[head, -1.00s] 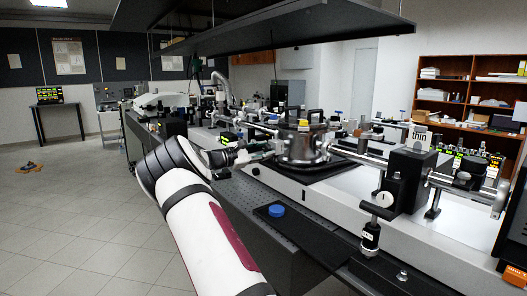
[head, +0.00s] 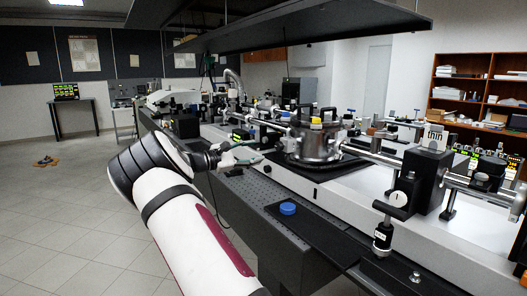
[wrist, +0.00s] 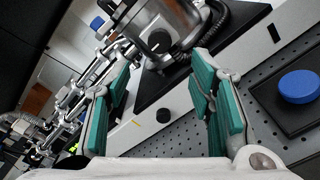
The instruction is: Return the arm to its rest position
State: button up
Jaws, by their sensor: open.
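My white arm (head: 185,230) reaches from the bottom of the head view up to the optical bench. My gripper (head: 248,156) is at the bench's near edge, left of a round metal chamber (head: 316,146), and is small there. In the wrist view my gripper (wrist: 160,105) has its two teal-padded fingers spread wide with nothing between them. The chamber (wrist: 160,28) shows beyond the fingertips at the top of that view, apart from the pads.
The bench holds a dark perforated board (head: 250,195) and a black tray with a blue cap (head: 288,208). Posts and a lens tube (head: 383,238) stand at right. A dark shelf (head: 300,27) hangs overhead. The tiled floor (head: 60,220) at left is mostly clear.

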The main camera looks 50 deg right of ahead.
jog(key=shift+v, duration=1)
